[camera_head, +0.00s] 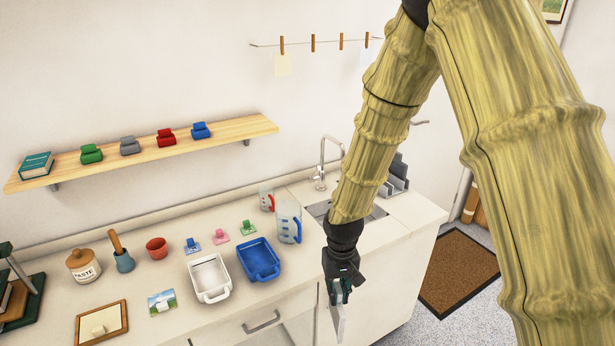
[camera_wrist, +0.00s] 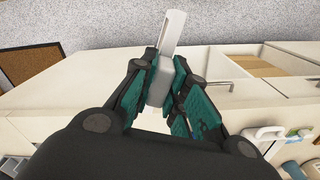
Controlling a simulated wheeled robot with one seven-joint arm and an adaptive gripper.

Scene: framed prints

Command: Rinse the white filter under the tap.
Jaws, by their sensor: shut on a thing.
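My gripper (camera_head: 341,290) is shut on a flat white piece with a pale block grip, which looks like the white filter (camera_head: 338,325). It hangs in front of the counter's front edge, above the floor. In the wrist view, the fingers (camera_wrist: 165,85) clamp the block, and the white plate (camera_wrist: 173,32) sticks out beyond them. The tap (camera_head: 322,160) is a chrome gooseneck at the back of the counter. The sink (camera_head: 319,208) below it is partly hidden by my arm.
A white tub (camera_head: 209,279), a blue tub (camera_head: 258,260) and a measuring jug (camera_head: 289,222) stand on the counter left of the sink. Small blue (camera_head: 192,244), pink (camera_head: 220,237) and green (camera_head: 248,228) pieces lie behind the tubs. A grey rack (camera_head: 397,178) stands right of the sink.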

